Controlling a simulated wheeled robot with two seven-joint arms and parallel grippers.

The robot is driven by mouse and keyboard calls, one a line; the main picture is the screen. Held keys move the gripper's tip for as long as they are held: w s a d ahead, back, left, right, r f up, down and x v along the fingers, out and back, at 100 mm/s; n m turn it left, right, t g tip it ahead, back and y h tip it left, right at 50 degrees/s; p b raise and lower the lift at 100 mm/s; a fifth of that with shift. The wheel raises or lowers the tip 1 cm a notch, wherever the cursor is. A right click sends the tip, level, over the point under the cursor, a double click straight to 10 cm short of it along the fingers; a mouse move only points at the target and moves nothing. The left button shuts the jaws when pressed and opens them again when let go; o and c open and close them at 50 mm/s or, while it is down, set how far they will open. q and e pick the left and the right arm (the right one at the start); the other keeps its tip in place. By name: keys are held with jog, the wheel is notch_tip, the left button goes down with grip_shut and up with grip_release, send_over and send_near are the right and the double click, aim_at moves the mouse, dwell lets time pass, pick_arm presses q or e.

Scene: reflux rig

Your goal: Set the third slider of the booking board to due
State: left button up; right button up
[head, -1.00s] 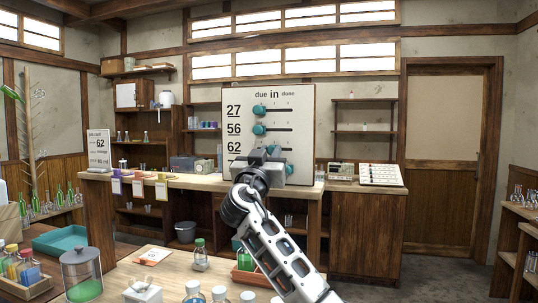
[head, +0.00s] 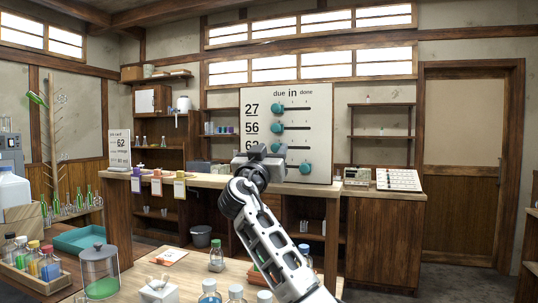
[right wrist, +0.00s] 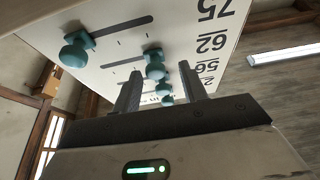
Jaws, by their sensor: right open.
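The booking board (head: 322,130) stands on the counter, with rows 27, 56, 62 and 75. The third slider (head: 281,149), in row 62, is partly hidden behind my right gripper (head: 262,151) in the head view. Its teal knob lines up with the two knobs above, at the due end. In the right wrist view the board is upside down, and the third knob (right wrist: 155,70) appears between the open fingers of my right gripper (right wrist: 160,72). I cannot tell whether they touch it. The fourth knob (head: 305,168) is at the done end. My left gripper is out of view.
The wooden counter (head: 220,181) runs under the board, with coloured tags at its left. A pale panel (head: 398,180) and a small device (head: 357,176) lie to the right. A near table holds bottles, a glass jar (head: 100,270) and a teal tray (head: 78,240).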

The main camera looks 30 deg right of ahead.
pick_arm(q)
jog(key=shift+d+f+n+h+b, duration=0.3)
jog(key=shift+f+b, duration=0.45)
jog(key=shift+b, duration=1.5)
pick_arm(e)
jog(key=v, duration=1.6)
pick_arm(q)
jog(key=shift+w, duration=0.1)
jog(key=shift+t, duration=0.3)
